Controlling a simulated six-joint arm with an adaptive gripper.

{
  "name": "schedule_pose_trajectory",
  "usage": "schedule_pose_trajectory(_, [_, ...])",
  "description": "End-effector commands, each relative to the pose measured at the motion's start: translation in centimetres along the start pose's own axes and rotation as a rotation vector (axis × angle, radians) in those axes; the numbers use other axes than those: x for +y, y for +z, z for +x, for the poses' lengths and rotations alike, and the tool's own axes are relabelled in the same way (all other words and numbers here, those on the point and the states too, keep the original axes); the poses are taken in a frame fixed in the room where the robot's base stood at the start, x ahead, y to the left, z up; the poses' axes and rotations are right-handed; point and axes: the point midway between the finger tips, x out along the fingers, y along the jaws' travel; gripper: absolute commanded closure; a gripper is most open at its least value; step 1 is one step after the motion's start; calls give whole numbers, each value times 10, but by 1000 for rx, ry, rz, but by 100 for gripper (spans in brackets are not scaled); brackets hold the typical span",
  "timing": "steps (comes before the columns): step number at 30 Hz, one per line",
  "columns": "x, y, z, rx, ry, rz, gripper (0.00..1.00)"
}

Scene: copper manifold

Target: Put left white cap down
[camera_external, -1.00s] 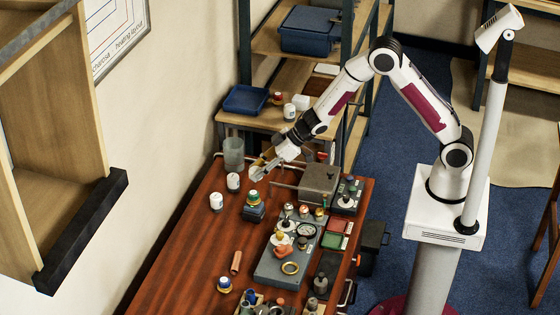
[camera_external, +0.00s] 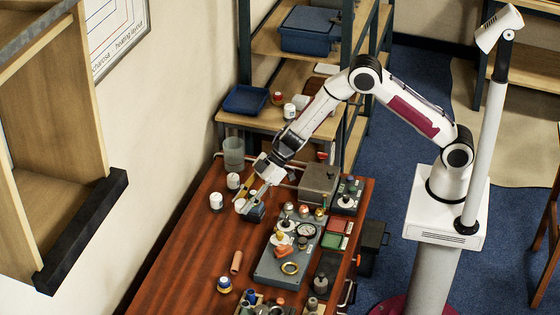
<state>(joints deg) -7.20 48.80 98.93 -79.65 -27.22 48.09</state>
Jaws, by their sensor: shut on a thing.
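My gripper (camera_external: 249,201) reaches down over the left part of the table, shut on a small white thing (camera_external: 240,205) that looks like the white cap. It shows at the left side of the fingertips, low over the table; I cannot tell whether it touches the wood. The fingers partly hide it. A dark blue block (camera_external: 256,213) sits just right of and below the fingertips, its top mostly hidden by them. Two white jars stand upright to the left: one jar (camera_external: 216,202) at the left, another jar (camera_external: 233,181) farther back.
A glass beaker (camera_external: 233,153) stands at the table's back corner. A grey box (camera_external: 318,183) and a grey fixture plate (camera_external: 270,262) with fittings and a gauge lie to the right. A copper tube (camera_external: 236,262) lies in front. The wooden table (camera_external: 190,265) is clear at front left.

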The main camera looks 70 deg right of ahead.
Motion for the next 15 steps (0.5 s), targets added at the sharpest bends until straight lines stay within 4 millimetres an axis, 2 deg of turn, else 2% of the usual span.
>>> schedule_pose_trajectory(7, [-20,-6,5,-1,-42,-41,85])
schedule_pose_trajectory(15, [-24,-4,5,0,-20,-19,85])
